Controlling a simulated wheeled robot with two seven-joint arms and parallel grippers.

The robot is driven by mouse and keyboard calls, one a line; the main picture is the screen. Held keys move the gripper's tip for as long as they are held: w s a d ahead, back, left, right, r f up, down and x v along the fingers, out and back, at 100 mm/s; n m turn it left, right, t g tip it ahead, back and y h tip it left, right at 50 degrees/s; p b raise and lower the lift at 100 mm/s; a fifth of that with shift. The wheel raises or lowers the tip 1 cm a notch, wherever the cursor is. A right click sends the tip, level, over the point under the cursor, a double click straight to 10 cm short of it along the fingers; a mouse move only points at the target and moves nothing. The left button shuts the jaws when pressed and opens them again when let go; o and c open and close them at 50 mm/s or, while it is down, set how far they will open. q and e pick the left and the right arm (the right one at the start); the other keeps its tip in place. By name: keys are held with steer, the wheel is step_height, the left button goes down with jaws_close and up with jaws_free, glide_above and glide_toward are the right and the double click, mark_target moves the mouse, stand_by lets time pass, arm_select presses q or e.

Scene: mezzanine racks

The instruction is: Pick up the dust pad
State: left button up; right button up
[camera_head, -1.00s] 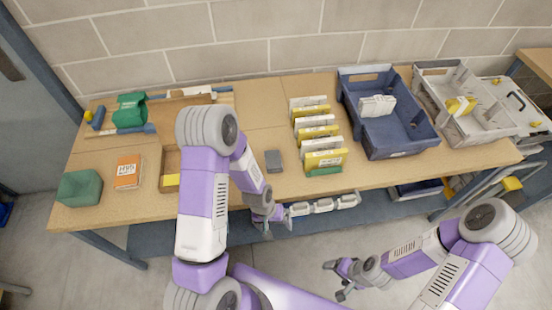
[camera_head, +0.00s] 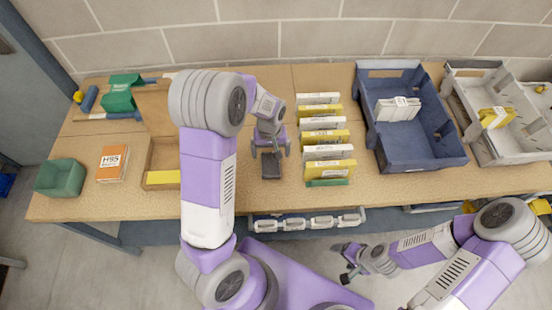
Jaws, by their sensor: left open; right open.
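A small dark grey block (camera_head: 271,172), which looks like the dust pad, lies flat on the wooden table, left of the row of white and yellow boxes. My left gripper (camera_head: 270,152) is open above its far end, with one finger to each side. The gripper hides part of the block, and I cannot tell how high the fingertips are above the table. My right gripper (camera_head: 343,264) is open and empty, low in front of the table and apart from everything on it.
The row of white and yellow boxes (camera_head: 325,138) stands close right of the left gripper. Beyond it are a blue crate (camera_head: 425,157) and a grey crate (camera_head: 504,155). A wooden tray (camera_head: 162,150), an orange box (camera_head: 112,164) and a green bin (camera_head: 60,178) are on the left.

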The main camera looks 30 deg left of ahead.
mark_target(271, 163)
arm_select(q)
steer(key=shift+s+f, duration=0.3)
steer(key=shift+f, duration=0.2)
steer(key=shift+s+f, duration=0.25)
steer(key=shift+f, duration=0.2)
step_height(271, 163, down, 4)
steer(key=shift+w+d+r+b, duration=0.1)
steer(key=shift+w+b, duration=0.05)
steer(key=shift+b, duration=0.45)
steer(key=shift+f, duration=0.3)
arm_select(e)
steer(key=shift+s+f, duration=0.45)
steer(key=shift+f, duration=0.15)
arm_select(q)
steer(key=shift+c, duration=0.2)
steer(key=c, duration=1)
step_height(271, 163, up, 10)
steer(key=shift+r+p, duration=0.1)
steer(key=shift+p, duration=0.95)
arm_select(e)
step_height(271, 163, up, 2)
steer(key=shift+r, duration=0.1)
